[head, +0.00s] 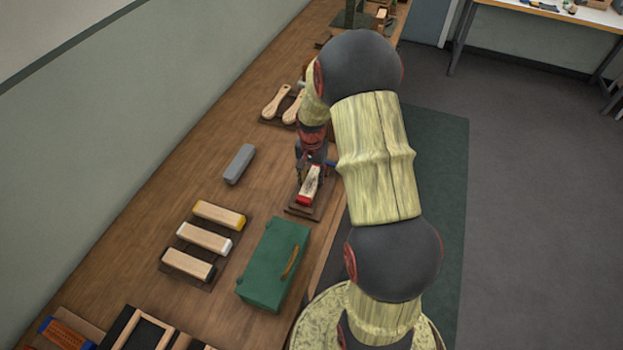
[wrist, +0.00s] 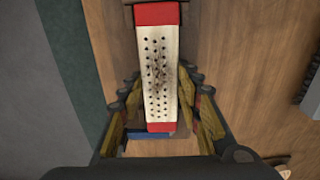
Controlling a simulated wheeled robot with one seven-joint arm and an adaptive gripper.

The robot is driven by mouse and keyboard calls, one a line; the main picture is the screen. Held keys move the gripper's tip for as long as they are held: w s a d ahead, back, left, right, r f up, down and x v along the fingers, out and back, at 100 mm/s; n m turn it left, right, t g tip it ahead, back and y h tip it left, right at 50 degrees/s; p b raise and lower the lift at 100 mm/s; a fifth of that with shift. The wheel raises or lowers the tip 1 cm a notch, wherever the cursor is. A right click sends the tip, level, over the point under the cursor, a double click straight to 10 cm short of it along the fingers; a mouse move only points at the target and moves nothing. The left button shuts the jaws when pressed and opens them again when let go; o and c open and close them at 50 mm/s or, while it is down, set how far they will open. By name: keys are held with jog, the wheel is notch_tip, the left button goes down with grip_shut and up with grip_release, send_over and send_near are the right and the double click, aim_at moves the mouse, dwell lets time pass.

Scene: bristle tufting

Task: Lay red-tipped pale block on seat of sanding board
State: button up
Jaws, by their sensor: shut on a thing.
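The red-tipped pale block (head: 310,183) is between the fingers of my gripper (head: 312,166), which is shut on it. In the wrist view the block (wrist: 158,72) shows a pale face with rows of dark holes, a dark smudge and a red band at each end. The gripper's fingers (wrist: 158,112) grip its two long sides near the lower end. A dark brown board (head: 303,211), which looks like the sanding board, shows under and around the block near the table's right edge. I cannot tell whether the block touches it. Its seat is mostly hidden by the block and gripper.
A green box (head: 263,268) with a tan handle stands in front of the board. A grey bar (head: 239,163) lies to its left. Blocks with yellow, white and black tips lie on a dark rack (head: 168,273). Wooden paddles (head: 276,102) lie behind. Bare wood separates these.

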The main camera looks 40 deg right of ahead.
jog(key=shift+f, duration=0.4)
dwell(0.3)
jog(key=o, duration=1.4)
jog(key=shift+c, duration=0.2)
jog(key=shift+o, duration=0.2)
jog(key=o, duration=0.4)
jog(key=shift+r, duration=0.15)
jog(key=shift+r+p, duration=2.7)
jog(key=shift+r, duration=1.2)
